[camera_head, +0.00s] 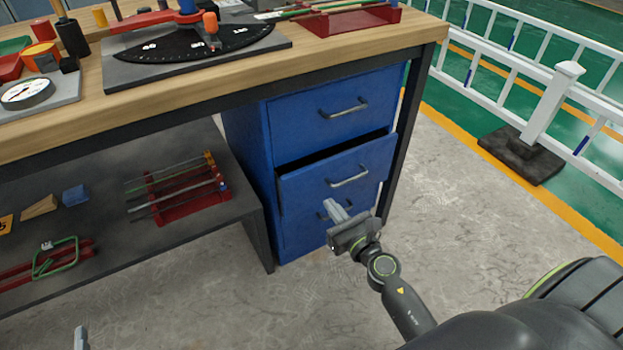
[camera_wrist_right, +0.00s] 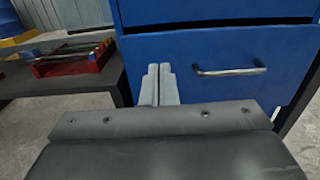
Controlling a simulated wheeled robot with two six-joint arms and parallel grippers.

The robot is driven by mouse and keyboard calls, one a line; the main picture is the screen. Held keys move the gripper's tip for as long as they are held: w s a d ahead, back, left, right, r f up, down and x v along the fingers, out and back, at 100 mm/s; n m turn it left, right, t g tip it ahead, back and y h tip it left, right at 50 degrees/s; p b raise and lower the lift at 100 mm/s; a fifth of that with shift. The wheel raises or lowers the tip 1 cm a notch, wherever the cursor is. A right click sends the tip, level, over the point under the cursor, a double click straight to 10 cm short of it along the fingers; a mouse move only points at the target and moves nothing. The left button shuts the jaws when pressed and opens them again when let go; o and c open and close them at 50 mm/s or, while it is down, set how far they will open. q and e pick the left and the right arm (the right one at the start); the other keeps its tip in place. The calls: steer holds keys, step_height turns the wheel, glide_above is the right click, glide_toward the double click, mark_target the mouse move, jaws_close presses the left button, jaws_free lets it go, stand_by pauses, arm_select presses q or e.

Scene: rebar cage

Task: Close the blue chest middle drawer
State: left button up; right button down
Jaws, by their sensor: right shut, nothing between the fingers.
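The blue chest (camera_head: 248,140) stands under the right end of the workbench. Its middle drawer (camera_head: 310,188) is pulled out part way, with a dark gap above its front and a metal bar handle (camera_head: 348,176). The top drawer (camera_head: 300,115) is shut; the bottom drawer (camera_head: 290,238) sits behind the middle one. My right gripper (camera_head: 335,208) is shut and empty, low in front of the chest. In the right wrist view, its fingertips (camera_wrist_right: 158,82) point at the middle drawer front (camera_wrist_right: 225,52), left of the handle; contact is unclear. A tip of my left gripper (camera_head: 80,338) shows at the bottom left.
The bench top (camera_head: 350,57) overhangs the chest, and a dark leg (camera_head: 405,135) stands to its right. A lower shelf (camera_head: 110,225) with a red rack (camera_head: 185,203) lies left. A white fence (camera_head: 545,100) stands at right. Floor in front is clear.

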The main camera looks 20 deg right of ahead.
glide_toward(307, 172)
steer(key=w, duration=0.5)
steer(key=shift+w+a+f, duration=0.3)
steer(key=shift+w+f, duration=0.05)
steer(key=shift+f, duration=0.05)
steer(key=shift+w, duration=0.6)
steer(key=shift+w, duration=0.3)
steer(key=w+b, duration=0.1)
steer(key=w, duration=0.2)
steer(key=shift+w+a, duration=0.2)
steer(key=shift+w, duration=0.2)
steer(key=shift+w+r, duration=0.1)
steer(key=shift+w, duration=0.05)
arm_select(q)
step_height(307, 172, up, 7)
steer(key=t, duration=0.4)
steer(key=shift+w+m, duration=0.15)
steer(key=shift+m, duration=0.15)
arm_select(e)
steer(key=shift+r, duration=0.25)
arm_select(q)
steer(key=shift+f, duration=0.1)
